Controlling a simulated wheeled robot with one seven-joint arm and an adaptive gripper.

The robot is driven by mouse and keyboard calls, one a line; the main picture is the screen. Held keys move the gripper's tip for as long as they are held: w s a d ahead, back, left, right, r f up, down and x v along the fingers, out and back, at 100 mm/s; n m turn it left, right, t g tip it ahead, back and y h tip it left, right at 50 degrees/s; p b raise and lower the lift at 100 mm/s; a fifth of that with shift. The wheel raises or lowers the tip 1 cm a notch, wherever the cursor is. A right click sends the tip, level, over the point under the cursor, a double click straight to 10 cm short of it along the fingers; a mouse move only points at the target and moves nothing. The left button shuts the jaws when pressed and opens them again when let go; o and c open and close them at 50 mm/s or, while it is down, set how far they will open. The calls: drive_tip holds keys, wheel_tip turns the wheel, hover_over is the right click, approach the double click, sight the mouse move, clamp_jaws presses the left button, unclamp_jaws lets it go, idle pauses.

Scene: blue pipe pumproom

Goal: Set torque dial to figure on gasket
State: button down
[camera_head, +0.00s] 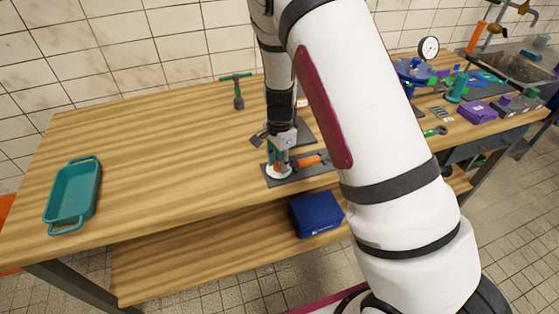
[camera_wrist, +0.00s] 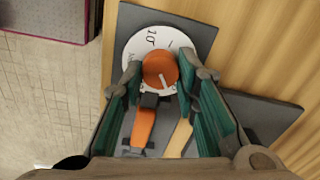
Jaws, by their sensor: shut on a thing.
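The torque dial is an orange knob (camera_wrist: 160,71) on a round white scale plate (camera_wrist: 150,40) marked with dark figures, of which "10" is readable in the wrist view. The scale plate also shows in the head view (camera_head: 279,172), with the knob largely hidden by my gripper. My gripper (camera_wrist: 161,75) points down over the dial and is shut on the orange knob, one finger at each side.
A teal tray (camera_head: 74,196) stands at the left. A green-handled tool (camera_head: 237,88) lies at the back. A blue box (camera_head: 316,214) sits on the lower shelf. A pressure gauge (camera_head: 428,47), purple box (camera_head: 476,111) and sink (camera_head: 515,66) are at right. The table's left middle is clear.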

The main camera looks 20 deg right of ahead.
drive_tip(key=m, duration=0.4)
drive_tip(key=shift+m, duration=0.3)
idle(0.3)
drive_tip(key=c, duration=1.2)
unclamp_jaws()
wheel_tip(320, 180, up, 12)
drive_tip(key=shift+s, duration=0.15)
